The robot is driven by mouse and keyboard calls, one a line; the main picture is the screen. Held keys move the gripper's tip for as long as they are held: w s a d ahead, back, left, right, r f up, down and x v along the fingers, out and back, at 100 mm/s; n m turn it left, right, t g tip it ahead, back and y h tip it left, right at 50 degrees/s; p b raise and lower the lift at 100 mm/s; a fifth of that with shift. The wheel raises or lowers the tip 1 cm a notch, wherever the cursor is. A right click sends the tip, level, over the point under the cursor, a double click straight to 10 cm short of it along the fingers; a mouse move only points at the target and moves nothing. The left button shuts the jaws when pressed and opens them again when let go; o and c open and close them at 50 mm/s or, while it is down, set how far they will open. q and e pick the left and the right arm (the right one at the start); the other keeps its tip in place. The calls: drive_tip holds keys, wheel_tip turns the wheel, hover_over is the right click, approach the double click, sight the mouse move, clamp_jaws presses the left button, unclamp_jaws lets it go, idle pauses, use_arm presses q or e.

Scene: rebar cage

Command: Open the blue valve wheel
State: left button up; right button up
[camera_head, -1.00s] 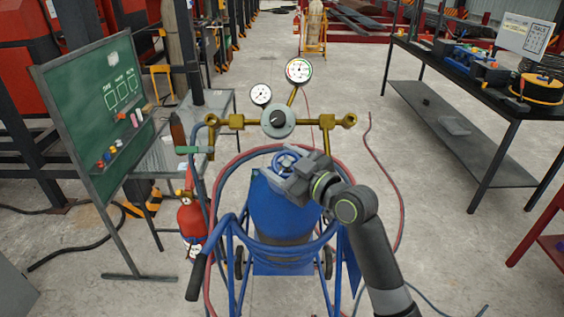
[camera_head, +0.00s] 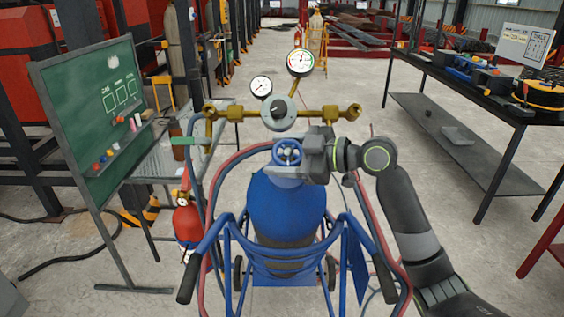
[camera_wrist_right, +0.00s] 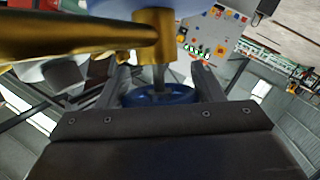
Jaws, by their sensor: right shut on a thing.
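The blue valve wheel (camera_head: 287,152) sits on top of the blue gas cylinder (camera_head: 285,205), below the brass regulator bar. My right gripper (camera_head: 290,160) reaches in from the right at the wheel's height, its fingers at the wheel's rim. In the right wrist view the blue wheel (camera_wrist_right: 162,96) lies between the two fingers of my right gripper (camera_wrist_right: 163,88), which is shut on it. The gripper body hides the wheel's lower edge there. My left gripper is not in view.
The brass bar (camera_head: 325,113) with two gauges (camera_head: 300,62) stands just above and behind the wheel. A blue cart (camera_head: 230,240) with hoses surrounds the cylinder. A green board (camera_head: 95,115) stands at left, a black workbench (camera_head: 470,90) at right.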

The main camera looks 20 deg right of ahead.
drive_tip(key=shift+n+g, duration=0.3)
drive_tip(key=shift+g, duration=0.2)
drive_tip(key=o, duration=1)
drive_tip(key=shift+c, duration=0.2)
drive_tip(key=b+v, duration=0.5)
drive_tip(key=v, duration=1.2)
drive_tip(key=shift+s+d+f, duration=0.15)
drive_tip(key=shift+s+d, duration=0.05)
